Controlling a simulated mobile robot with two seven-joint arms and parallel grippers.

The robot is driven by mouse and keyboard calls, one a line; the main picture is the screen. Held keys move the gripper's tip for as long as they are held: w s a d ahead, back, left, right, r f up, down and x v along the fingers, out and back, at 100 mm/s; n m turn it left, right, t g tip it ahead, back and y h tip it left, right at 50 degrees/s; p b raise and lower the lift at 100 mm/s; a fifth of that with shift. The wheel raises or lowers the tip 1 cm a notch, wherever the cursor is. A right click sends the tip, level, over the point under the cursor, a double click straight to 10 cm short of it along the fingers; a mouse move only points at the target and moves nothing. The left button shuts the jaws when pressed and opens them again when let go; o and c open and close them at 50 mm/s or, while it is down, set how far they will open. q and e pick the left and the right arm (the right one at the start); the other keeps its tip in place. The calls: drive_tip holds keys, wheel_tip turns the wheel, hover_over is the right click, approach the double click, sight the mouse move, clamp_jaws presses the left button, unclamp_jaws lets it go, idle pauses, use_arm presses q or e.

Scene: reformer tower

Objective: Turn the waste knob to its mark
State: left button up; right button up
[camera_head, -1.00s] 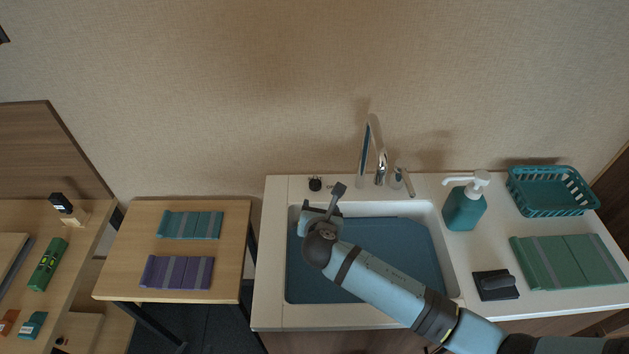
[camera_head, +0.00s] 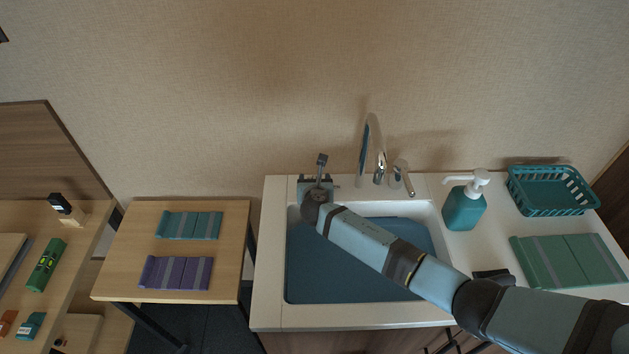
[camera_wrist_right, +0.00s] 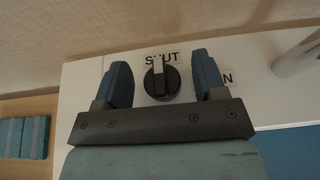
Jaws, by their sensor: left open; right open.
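The waste knob (camera_wrist_right: 161,84) is a round black knob with a raised grip and a pale stripe pointing up at the word SHUT (camera_wrist_right: 153,60) on the white counter. A second label (camera_wrist_right: 227,78) at its right shows only an N; the right finger hides the rest. My right gripper (camera_wrist_right: 163,76) is open, with one blue finger on each side of the knob and a gap to both. In the head view the right gripper (camera_head: 315,184) is over the counter's back left corner and hides the knob. My left gripper is not in view.
The chrome faucet (camera_head: 373,140) and its lever (camera_head: 402,178) stand right of the gripper behind the sink (camera_head: 360,262). A soap bottle (camera_head: 464,207), a green basket (camera_head: 551,190) and a folded green cloth (camera_head: 570,260) are further right.

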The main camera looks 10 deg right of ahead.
drive_tip(key=shift+w, duration=0.25)
drive_tip(key=c, duration=0.9)
